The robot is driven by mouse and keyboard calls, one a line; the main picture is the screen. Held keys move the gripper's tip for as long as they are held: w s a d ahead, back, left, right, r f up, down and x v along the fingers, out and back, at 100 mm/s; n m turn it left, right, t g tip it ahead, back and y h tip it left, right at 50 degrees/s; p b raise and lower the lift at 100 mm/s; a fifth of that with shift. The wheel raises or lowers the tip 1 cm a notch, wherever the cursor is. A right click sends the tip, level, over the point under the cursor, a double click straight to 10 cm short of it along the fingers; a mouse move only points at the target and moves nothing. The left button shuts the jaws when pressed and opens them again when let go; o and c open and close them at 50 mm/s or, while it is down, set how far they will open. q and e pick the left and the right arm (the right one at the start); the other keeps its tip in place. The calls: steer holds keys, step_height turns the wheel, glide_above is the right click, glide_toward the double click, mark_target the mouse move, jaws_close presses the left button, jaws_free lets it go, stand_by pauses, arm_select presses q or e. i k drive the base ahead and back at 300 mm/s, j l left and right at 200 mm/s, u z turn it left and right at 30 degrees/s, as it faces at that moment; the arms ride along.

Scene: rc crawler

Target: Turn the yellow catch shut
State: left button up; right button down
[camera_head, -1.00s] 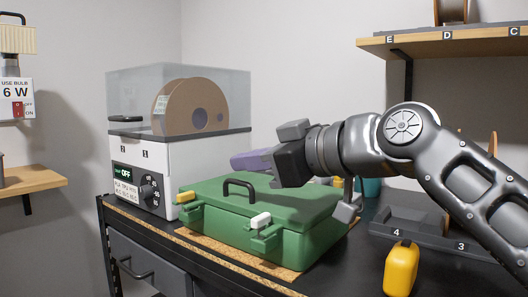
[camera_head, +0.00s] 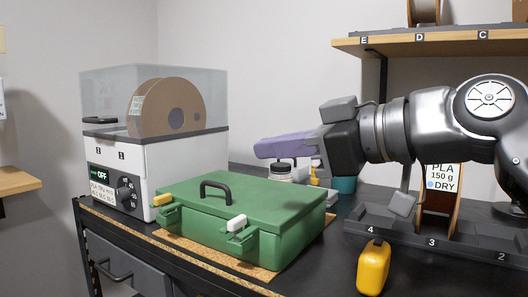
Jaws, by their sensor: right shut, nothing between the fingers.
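A green case (camera_head: 240,193) with a black handle stands closed on the bench. The yellow catch (camera_head: 162,200) is at the left end of its front edge. A white catch (camera_head: 236,223) is further right on the same edge. Whether the yellow catch is turned open or shut is too small to tell. My right gripper (camera_head: 316,152) is shut and empty, above and behind the right end of the case, well apart from the yellow catch. My left gripper is out of view.
A white dryer box (camera_head: 150,165) with a spool under a clear cover stands left of the case. A purple object (camera_head: 285,145) and a jar (camera_head: 280,172) are behind it. A yellow bottle (camera_head: 373,268) and a numbered rack (camera_head: 400,228) are at right. The case lies on a cork mat (camera_head: 262,273).

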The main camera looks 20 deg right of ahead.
mark_target(161, 200)
steer(key=k+j, duration=0.25)
steer(key=k, duration=0.25)
steer(key=k+j, duration=0.2)
steer(key=k, duration=0.25)
